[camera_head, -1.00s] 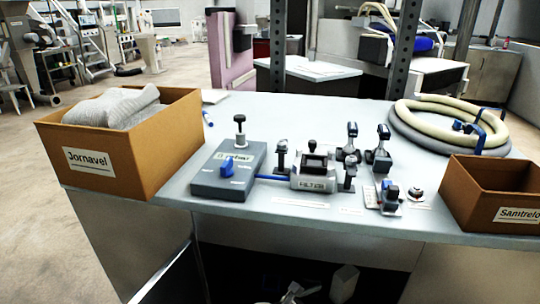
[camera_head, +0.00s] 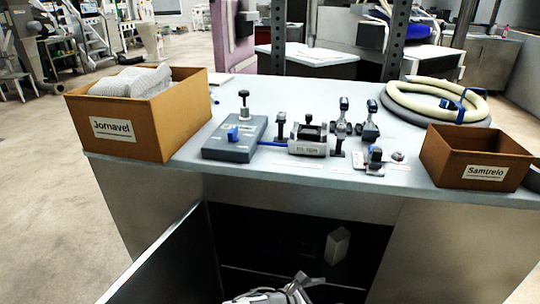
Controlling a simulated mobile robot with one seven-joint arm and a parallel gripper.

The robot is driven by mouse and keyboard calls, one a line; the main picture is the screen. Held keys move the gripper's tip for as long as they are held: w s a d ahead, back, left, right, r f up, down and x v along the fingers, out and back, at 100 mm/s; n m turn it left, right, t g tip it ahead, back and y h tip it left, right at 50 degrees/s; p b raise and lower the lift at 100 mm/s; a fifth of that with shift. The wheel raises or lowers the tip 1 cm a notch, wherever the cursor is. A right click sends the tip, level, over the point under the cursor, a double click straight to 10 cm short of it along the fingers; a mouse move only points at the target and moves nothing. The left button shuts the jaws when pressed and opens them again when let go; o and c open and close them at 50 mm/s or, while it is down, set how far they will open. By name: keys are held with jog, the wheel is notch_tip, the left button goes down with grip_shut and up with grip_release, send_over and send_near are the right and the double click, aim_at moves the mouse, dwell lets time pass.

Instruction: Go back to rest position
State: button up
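My gripper (camera_head: 302,280) shows at the bottom edge of the head view, in front of the open cabinet under the worktop. It is grey and small in the picture, and its lower part and the arm are cut off by the frame. I cannot tell whether its fingers are open or shut. Nothing is clearly seen in it. A pale box-like object (camera_head: 337,246) is inside the dark cabinet, up and to the right of my gripper and apart from it in the picture.
The cabinet door (camera_head: 165,258) stands open at the left. On the worktop (camera_head: 290,97) are the Jornavel box (camera_head: 125,133) with pale cloth, a grey device (camera_head: 233,140), a filter unit (camera_head: 308,139), several clamps, a coiled hose (camera_head: 425,100) and the Samtrelo box (camera_head: 470,158). Floor is clear at left.

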jog(key=s+a+m+g+y, duration=0.2)
jog(key=s+m+g+y, duration=0.1)
jog(key=s+m+g, duration=0.4)
notch_tip(320, 180, up, 10)
jog(key=a+m+y, duration=0.3)
jog(key=m+y, duration=0.2)
jog(key=m, duration=0.2)
jog(key=s+d+r+m+t+y, duration=0.1)
jog(key=s+d+r+m+t, duration=0.15)
jog(key=r, duration=0.55)
jog(key=s+d+r+m+t+y, duration=0.1)
jog(key=s+r+m+t, duration=0.1)
jog(key=r+m, duration=0.35)
jog(key=s+d+r+m+t+y, duration=0.1)
jog(key=s+r+t, duration=0.1)
jog(key=r, duration=0.8)
notch_tip(320, 180, up, 20)
jog(key=p, duration=2)
jog(key=shift+s, duration=0.15)
